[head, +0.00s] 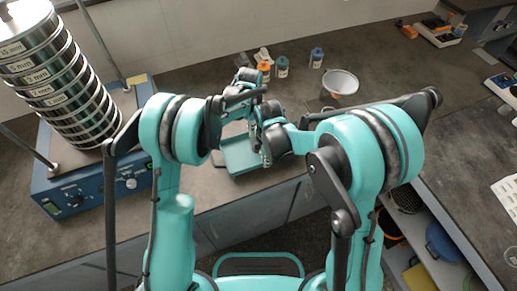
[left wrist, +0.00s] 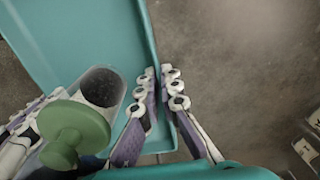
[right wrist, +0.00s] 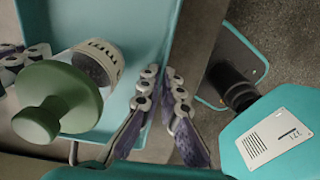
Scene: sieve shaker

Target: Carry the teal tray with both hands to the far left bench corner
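The teal tray (head: 245,156) is near the bench's front edge, partly hidden by my arms. In the left wrist view, my left gripper (left wrist: 161,85) has its fingers close together on both sides of the tray wall. In the right wrist view, my right gripper (right wrist: 164,88) is shut on the opposite wall in the same way; it also shows in the head view (head: 266,152). A clear jar with a green stopper (right wrist: 55,100) and dark contents is at the tray, between the grippers. I cannot tell whether the tray touches the bench.
A sieve stack (head: 62,85) stands on a blue shaker base (head: 75,195) at the left. Orange-, teal- and blue-capped bottles (head: 282,68) and a white bowl (head: 340,80) are behind the tray. A second bench (head: 465,165) is at the right.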

